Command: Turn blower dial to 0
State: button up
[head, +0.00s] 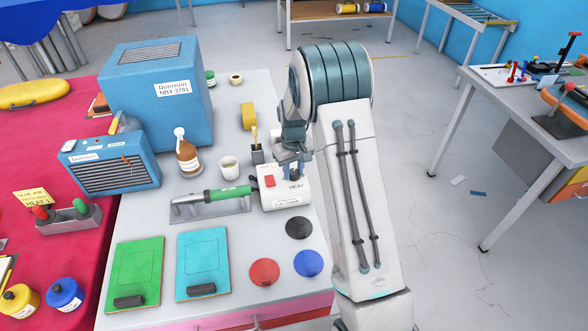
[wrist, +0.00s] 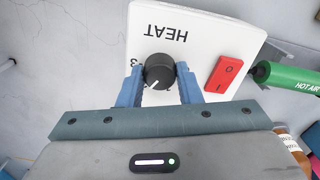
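The white blower control box (head: 286,188), marked HEAT, stands at the table's right edge, and it fills the top of the wrist view (wrist: 190,22). Its round black dial (wrist: 159,71) has a white pointer line aimed to the lower left in the wrist view. A 3 shows left of the dial; other scale marks are mostly hidden. My gripper (wrist: 160,75) has one blue finger on each side of the dial, very close to it. I cannot tell whether they press on it. In the head view my gripper (head: 291,172) is over the box and hides the dial.
A red switch (wrist: 224,74) sits beside the dial. The green hot-air blower (head: 226,195) lies on a grey stand left of the box. A mug (head: 228,169), a brush pot and a brown bottle (head: 188,158) stand close by. Coloured discs (head: 299,228) lie in front.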

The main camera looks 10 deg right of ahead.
jog(key=shift+n+b, duration=0.3)
jog(key=shift+f+n+b, duration=0.15)
jog(key=shift+n+b, duration=0.55)
jog(key=shift+n, duration=0.2)
jog(key=n+b, duration=0.1)
jog(key=n, duration=0.2)
jog(key=shift+n+b, duration=0.3)
jog(key=n, duration=0.3)
jog(key=shift+n+b, duration=0.3)
jog(key=shift+b, duration=0.05)
jog(key=n, duration=0.3)
jog(key=shift+r+n, duration=0.2)
jog(key=shift+n, duration=0.1)
jog(key=n+p, duration=0.1)
jog(key=n, duration=0.4)
jog(key=shift+r+p, duration=0.1)
jog(key=shift+p, duration=0.2)
jog(key=n+p, duration=0.2)
jog(key=n, duration=0.3)
jog(key=shift+n, duration=0.5)
jog(key=o, duration=1)
jog(key=shift+c, duration=0.2)
